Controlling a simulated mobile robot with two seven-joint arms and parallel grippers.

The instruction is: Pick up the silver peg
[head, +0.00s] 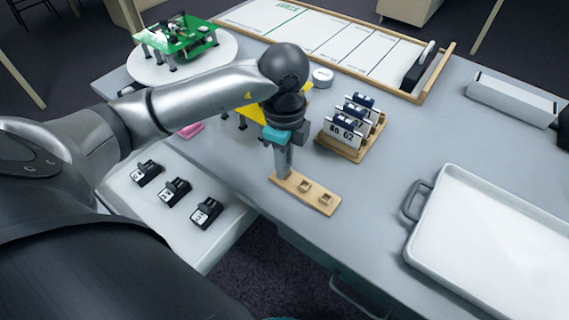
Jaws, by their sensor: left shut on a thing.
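A small wooden block (318,196) with square sockets lies on the grey table near its front edge. My left gripper (283,173) points straight down at the block's left end. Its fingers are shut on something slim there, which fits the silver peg. The fingers cover the peg, so I cannot make out its outline or tell whether it is clear of the block. Two sockets to the right of the fingers show no peg. My right gripper is not in view.
A wooden rack (346,144) with numbered tags stands just right of my left gripper. A white tray (417,240) lies at right. A green circuit board (203,42) stands on a round white plate at back left. Black clips (174,191) lie on a lower white surface.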

